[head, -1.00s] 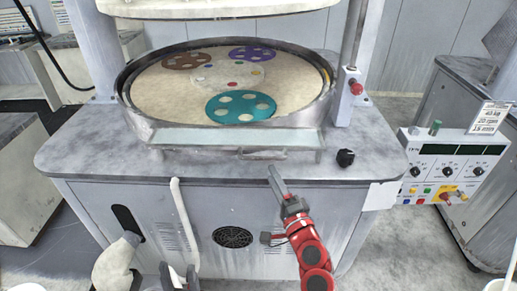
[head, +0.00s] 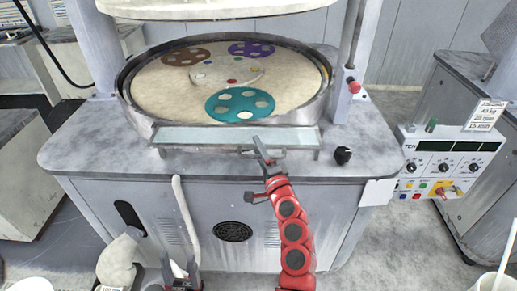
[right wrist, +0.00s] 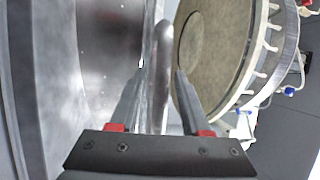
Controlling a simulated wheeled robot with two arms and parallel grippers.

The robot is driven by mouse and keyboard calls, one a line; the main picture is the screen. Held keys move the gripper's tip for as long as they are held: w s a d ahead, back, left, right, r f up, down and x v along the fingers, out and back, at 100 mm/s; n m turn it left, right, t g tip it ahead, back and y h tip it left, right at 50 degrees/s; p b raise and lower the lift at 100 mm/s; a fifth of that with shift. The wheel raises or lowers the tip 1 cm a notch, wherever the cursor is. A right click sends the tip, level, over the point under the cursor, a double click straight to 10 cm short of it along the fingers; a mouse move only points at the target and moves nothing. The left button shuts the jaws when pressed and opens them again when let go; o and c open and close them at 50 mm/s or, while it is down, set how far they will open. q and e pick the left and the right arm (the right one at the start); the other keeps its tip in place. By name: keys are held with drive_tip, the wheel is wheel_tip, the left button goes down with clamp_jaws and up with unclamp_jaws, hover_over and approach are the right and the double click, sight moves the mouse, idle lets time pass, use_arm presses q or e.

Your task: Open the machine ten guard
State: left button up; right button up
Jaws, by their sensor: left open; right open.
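The guard is a clear, pale panel (head: 215,137) along the front edge of the round polishing basin. A thin handle bar (head: 290,152) runs along its front; its middle is covered by my right gripper. My right gripper (head: 261,148) is open at this handle. In the right wrist view its fingers (right wrist: 160,80) stand on either side of a grey bar (right wrist: 162,50), not closed on it. Whether they touch it I cannot tell. My left gripper (head: 180,275) is open and empty, low in front of the cabinet, partly cut off by the frame's bottom.
The basin (head: 150,105) holds brown, purple and teal carrier discs. A black knob (head: 343,155) sits right of the guard. A red button (head: 354,87) is on the post. A control panel (head: 440,165) with dials stands at the right.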

clamp_jaws()
drive_tip(key=shift+d+r, duration=0.1)
drive_tip(key=shift+r, duration=0.2)
idle(1.0)
